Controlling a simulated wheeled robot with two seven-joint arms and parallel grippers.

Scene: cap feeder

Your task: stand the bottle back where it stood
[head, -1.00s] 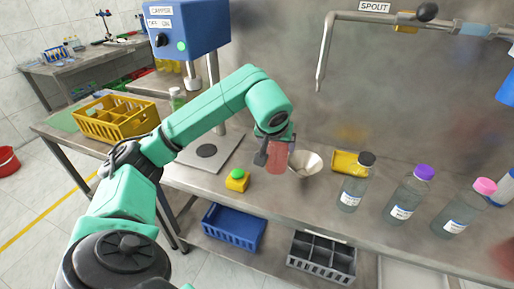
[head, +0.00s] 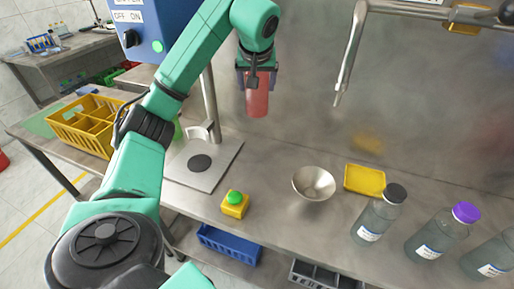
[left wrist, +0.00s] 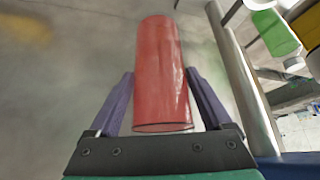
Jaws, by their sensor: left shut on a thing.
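My left gripper (head: 257,78) is shut on a red cylinder-shaped bottle (head: 257,100), held roughly upright and well above the bench, in front of the grey back wall. In the left wrist view the red bottle (left wrist: 163,75) lies between the two purple fingers, and no cap shows on it. Clear bottles with a black cap (head: 378,218), a purple cap (head: 443,232) and one cut by the right edge (head: 492,260) stand on the bench at the right. My right gripper is not in view.
The capping machine's base plate (head: 222,160) and post stand left of the held bottle. A green button on a yellow box (head: 235,205), a metal bowl (head: 314,184) and a yellow tray (head: 365,180) are on the bench. A spout (head: 350,60) hangs at the upper right.

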